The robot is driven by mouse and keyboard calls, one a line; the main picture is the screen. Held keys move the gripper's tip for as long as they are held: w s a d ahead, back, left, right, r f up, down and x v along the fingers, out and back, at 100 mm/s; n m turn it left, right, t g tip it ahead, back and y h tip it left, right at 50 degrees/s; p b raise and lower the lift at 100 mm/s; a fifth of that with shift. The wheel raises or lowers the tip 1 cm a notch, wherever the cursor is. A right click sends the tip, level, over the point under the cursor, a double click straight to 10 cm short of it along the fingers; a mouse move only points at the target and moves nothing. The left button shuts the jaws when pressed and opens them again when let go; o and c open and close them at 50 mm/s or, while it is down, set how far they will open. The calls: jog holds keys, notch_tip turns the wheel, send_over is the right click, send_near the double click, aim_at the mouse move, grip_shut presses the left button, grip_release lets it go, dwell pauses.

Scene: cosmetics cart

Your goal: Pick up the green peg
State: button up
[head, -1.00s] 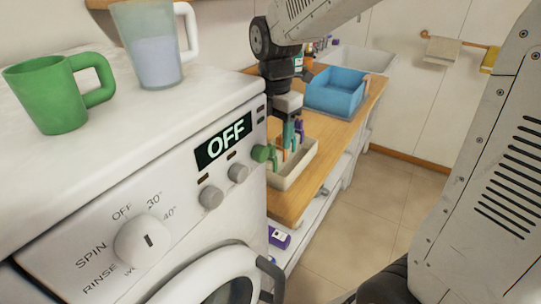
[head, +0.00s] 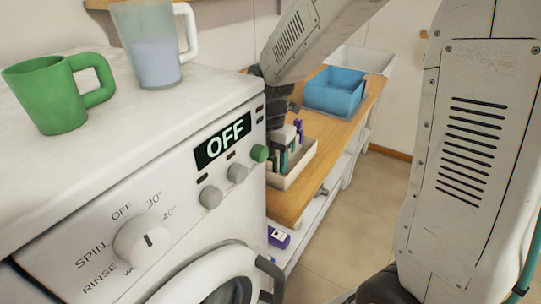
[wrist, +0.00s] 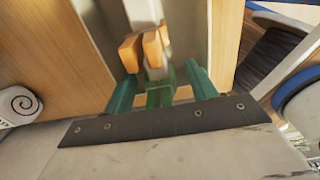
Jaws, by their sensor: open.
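The green peg (wrist: 160,96) shows in the wrist view between the two teal fingers of my gripper (wrist: 163,82), below an orange piece (wrist: 153,50) in the picture. My gripper is open, with a finger on each side of the green peg; whether either finger touches it I cannot tell. In the head view my gripper (head: 288,160) is down at the pale tray (head: 300,172) on the wooden counter. The green peg cannot be made out in the head view, where my wrist and the washing machine's edge cover part of the tray.
The white washing machine (head: 120,190) stands close at the left, with a green mug (head: 45,98) and a jug (head: 152,58) on top. A purple item (head: 299,128) is by the tray. A blue bin (head: 335,92) stands farther back. A purple bottle (head: 278,238) lies on the lower shelf.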

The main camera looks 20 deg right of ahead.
jog(key=c, duration=1)
jog(key=shift+r, duration=0.1)
jog(key=shift+c, duration=0.2)
